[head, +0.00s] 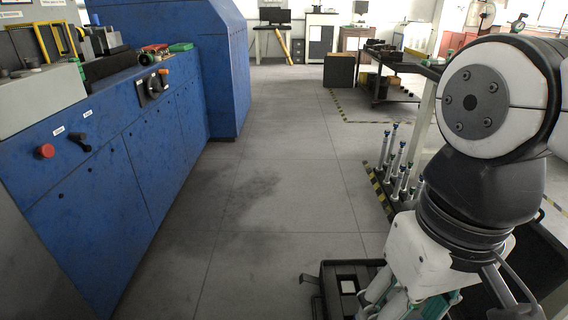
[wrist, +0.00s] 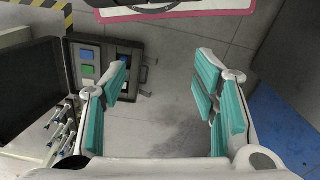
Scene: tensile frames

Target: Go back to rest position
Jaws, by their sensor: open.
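My gripper (wrist: 162,98) is open and empty in the wrist view, with teal pads on both fingers and bare grey floor between and beyond them. In the head view my arm comes down along the right side, and the gripper hangs at the bottom edge, partly cut off. A black case (wrist: 97,68) with blue, green and white blocks lies behind the left finger in the wrist view. The case (head: 338,278) also shows in the head view, partly hidden by my gripper.
A blue machine (head: 120,165) with a red button (head: 45,151) and black levers runs along the left. A rack of upright rods (head: 397,165) stands left of my arm. A dark table (head: 392,68) stands further back. The grey floor (head: 265,180) in the middle is clear.

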